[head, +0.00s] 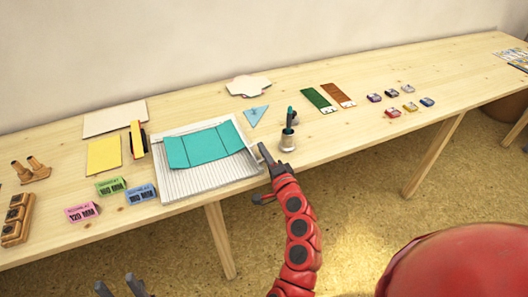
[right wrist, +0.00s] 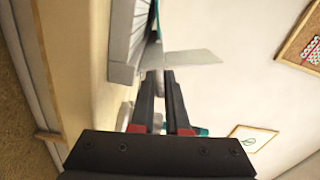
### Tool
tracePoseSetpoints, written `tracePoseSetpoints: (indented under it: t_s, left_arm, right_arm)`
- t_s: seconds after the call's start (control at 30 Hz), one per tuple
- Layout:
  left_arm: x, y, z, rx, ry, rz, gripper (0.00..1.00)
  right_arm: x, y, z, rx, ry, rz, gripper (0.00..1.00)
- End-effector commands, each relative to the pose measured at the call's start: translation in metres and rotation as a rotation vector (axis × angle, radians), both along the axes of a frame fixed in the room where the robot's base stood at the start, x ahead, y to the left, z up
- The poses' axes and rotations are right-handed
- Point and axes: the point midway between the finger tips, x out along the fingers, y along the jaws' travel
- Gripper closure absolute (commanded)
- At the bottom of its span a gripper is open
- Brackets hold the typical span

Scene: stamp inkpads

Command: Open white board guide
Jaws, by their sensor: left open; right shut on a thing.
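The white ridged board (head: 215,182) lies on the table with a creased teal sheet (head: 208,145) on it. My right gripper (head: 264,153) is at the board's right edge. In the right wrist view, my right gripper (right wrist: 160,76) has its fingers close together at a thin grey plate, the white board guide (right wrist: 192,61), beside the ridged board (right wrist: 122,45). The exact contact is small and partly hidden by the fingers. My left gripper (head: 122,287) is open and empty at the bottom edge of the head view, in front of the table.
Green, pink and blue labelled blocks (head: 140,194) sit left of the board, near a yellow pad (head: 104,155). Green and brown strips (head: 318,100) and several small inkpads (head: 392,112) lie farther right.

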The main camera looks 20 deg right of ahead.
Motion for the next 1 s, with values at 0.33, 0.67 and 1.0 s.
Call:
tracePoseSetpoints:
  t_s: [0.33,0.67,1.0]
  left_arm:
    - [0.0,0.0,0.0,0.0,0.0,0.0,0.5]
    - [0.0,0.0,-0.001,0.0,0.0,0.0,0.5]
    - [0.0,0.0,-0.009,0.0,0.0,0.0,0.5]
  right_arm:
    - [0.0,0.0,0.001,0.0,-0.001,0.001,0.59]
    - [-0.009,0.0,-0.001,0.001,0.0,0.0,0.59]
    - [-0.087,-0.004,-0.002,0.0,0.001,-0.003,0.59]
